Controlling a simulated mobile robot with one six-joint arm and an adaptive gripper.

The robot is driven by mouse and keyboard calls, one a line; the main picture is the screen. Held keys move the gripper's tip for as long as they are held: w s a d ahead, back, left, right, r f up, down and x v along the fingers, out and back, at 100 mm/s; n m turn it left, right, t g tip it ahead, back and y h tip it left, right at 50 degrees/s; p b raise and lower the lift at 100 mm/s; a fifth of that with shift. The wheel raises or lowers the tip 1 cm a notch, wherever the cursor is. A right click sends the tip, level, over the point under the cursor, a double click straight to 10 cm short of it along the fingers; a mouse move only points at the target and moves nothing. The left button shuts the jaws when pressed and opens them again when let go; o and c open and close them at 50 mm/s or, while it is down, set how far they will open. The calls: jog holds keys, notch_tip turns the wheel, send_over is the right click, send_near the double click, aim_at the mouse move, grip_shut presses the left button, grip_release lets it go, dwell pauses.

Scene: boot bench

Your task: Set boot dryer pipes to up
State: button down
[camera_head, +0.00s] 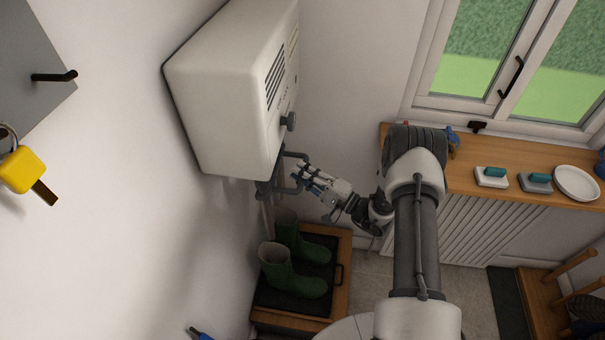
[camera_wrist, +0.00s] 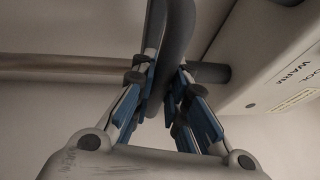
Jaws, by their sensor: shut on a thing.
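The boot dryer (camera_head: 225,95) is a white box on the wall, with a vent, a dark knob (camera_head: 289,121) and dark pipes (camera_head: 272,188) below it. My gripper (camera_head: 302,178) is beside the pipes under the box. In the wrist view my gripper (camera_wrist: 163,100) has its blue-padded fingers on either side of a dark grey pipe (camera_wrist: 178,40) and is shut on it. Part of the dryer box (camera_wrist: 275,65) with lettering shows at the right of the wrist view. The pipe's far end is out of the wrist view.
Green boots (camera_head: 285,275) stand on a dark tray (camera_head: 335,298) on a wooden bench below the dryer. A wooden counter (camera_head: 530,155) under the window holds brushes and a white plate (camera_head: 577,183). A key with a yellow head (camera_head: 22,168) hangs at the left.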

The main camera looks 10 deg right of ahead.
jog(key=c, duration=1.9)
grip_release()
jog(key=shift+w+d+r, duration=0.1)
jog(key=shift+r, duration=0.35)
jog(key=o, duration=0.3)
jog(key=shift+f, duration=0.15)
jog(key=shift+o, duration=0.2)
jog(key=v, duration=1.2)
jog(key=shift+f, duration=0.1)
